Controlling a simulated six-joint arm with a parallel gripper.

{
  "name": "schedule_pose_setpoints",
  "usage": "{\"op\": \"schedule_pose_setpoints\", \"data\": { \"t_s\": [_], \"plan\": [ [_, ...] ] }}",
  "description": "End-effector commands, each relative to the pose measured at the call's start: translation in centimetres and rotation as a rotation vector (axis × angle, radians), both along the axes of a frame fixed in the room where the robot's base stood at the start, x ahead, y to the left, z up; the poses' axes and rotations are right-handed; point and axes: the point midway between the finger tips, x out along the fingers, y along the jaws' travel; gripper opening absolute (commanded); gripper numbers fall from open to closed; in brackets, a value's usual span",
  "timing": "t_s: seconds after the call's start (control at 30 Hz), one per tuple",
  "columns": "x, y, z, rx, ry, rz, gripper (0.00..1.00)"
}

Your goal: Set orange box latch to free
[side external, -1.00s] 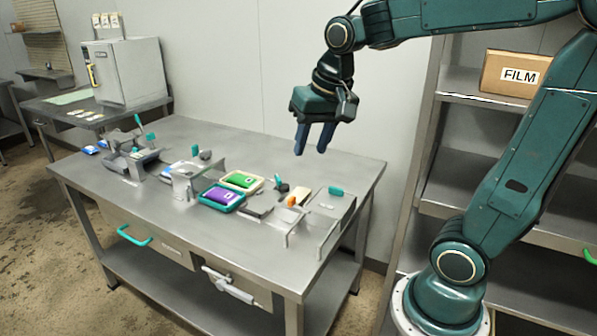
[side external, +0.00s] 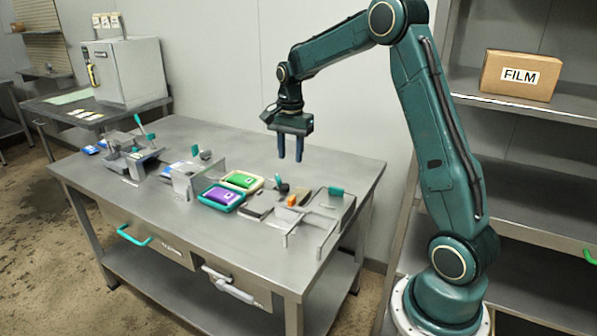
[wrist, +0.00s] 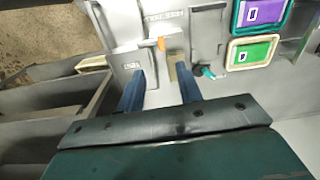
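A small orange part (side external: 292,201), seemingly the latch, sits among grey fixtures at the right end of the steel table. It also shows in the wrist view (wrist: 161,44), beside a grey block (wrist: 130,62) with a small label too blurred to read. Which position the latch is in cannot be told. My gripper (side external: 290,157) points down above the table, higher than the orange part and apart from it. In the wrist view its two blue fingers (wrist: 160,74) are spread with nothing between them, and the orange part appears beyond their tips.
A purple pouch (side external: 220,196) and a green pouch (side external: 240,180) lie in trays left of the orange part. A teal-tipped lever (wrist: 207,72) is close by. Grey guards (side external: 318,228) stand at the table's right. A FILM box (side external: 519,76) is on the shelf.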

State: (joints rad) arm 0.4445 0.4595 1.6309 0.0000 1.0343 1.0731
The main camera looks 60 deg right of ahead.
Motion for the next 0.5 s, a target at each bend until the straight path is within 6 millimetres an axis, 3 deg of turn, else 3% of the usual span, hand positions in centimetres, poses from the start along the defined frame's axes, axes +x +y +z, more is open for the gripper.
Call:
{"op": "schedule_pose_setpoints", "data": {
  "t_s": [0.13,0.5],
  "plan": [
    [0.4,-0.9,-1.0,0.007,0.014,-0.047,0.35],
    [0.4,-1.1,-1.6,0.008,0.016,-0.055,0.35]
  ]
}}
